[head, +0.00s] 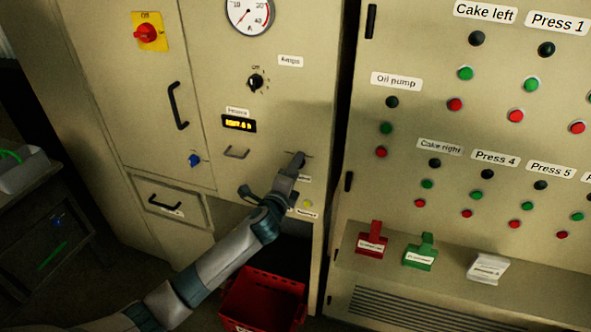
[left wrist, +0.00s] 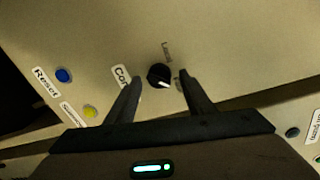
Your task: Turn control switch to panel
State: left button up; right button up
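The control switch is a small black round knob with a white pointer mark (left wrist: 160,75) on the beige cabinet face. In the left wrist view it appears between the two fingertips of my left gripper (left wrist: 161,76), with a gap on each side. The fingers are apart and I see no clear contact. A white label starting "Con" (left wrist: 121,76) is partly hidden by the left finger. In the head view my left gripper (head: 300,158) is at the cabinet face and mostly hides the knob. My right gripper is in neither view.
A blue button (left wrist: 63,75) labelled "Reset" and a yellow button (left wrist: 90,111) sit near the knob. A red crate (head: 262,299) stands below. The button panel (head: 470,190) is at right.

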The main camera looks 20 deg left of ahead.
pick_arm(q)
jog(key=shift+s, duration=0.15)
jog(key=s+r+b, duration=0.1)
jog(key=s+b, duration=0.4)
jog(key=s, duration=1.2)
jog(key=shift+a+r, duration=0.15)
jog(key=shift+a, duration=0.1)
